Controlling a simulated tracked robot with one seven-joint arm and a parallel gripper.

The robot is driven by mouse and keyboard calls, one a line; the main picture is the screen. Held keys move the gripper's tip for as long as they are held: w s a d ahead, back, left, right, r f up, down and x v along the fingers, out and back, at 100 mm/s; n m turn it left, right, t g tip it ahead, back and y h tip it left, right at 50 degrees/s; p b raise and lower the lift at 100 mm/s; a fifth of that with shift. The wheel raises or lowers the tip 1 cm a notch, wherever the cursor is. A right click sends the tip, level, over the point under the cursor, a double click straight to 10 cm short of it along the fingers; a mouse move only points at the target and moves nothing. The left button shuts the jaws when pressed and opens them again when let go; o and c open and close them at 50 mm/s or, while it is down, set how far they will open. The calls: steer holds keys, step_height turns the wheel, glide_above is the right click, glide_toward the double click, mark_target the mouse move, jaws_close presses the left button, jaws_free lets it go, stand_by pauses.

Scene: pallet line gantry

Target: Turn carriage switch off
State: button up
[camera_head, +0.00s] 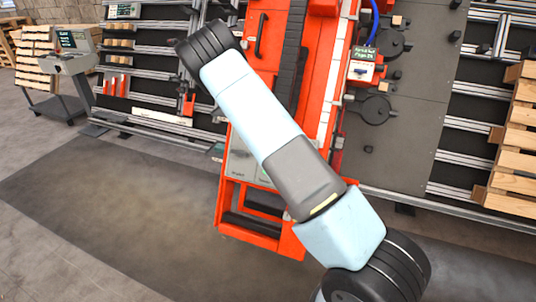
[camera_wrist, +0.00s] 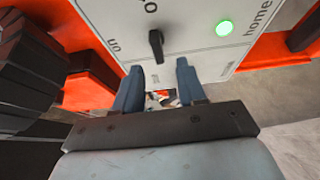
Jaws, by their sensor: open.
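The carriage switch (camera_wrist: 156,46) is a small black lever on a light grey panel (camera_wrist: 190,32) in the wrist view. A green light (camera_wrist: 224,28) glows to the right, beside the word "home". In the head view my arm hides my gripper and the switch cannot be made out.
An orange machine frame (camera_head: 260,237) stands behind my arm in the head view. A dark wall panel (camera_head: 418,110) with rails is to the right, with wooden pallets (camera_head: 515,140) at the far right. A wheeled console (camera_head: 70,65) stands at the far left. Floor on the left is clear.

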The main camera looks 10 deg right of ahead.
steer(key=v, duration=0.8)
steer(key=shift+s, duration=0.3)
steer(key=shift+r, duration=0.1)
steer(key=shift+r, duration=0.1)
steer(key=s+r+m+g+y, duration=0.15)
steer(key=s+r+m, duration=0.4)
steer(key=r, duration=0.65)
steer(key=s+r+m+g, duration=0.3)
steer(key=s+r+m, duration=0.25)
steer(key=r, duration=0.55)
steer(key=s+r+m+g, duration=0.1)
steer(key=s+r, duration=0.5)
steer(key=s, duration=0.6)
steer(key=s+r+m+g, duration=0.2)
steer(key=s+r, duration=0.5)
steer(key=s, duration=0.5)
steer(key=shift+s+d, duration=0.35)
steer(key=shift+d, duration=0.1)
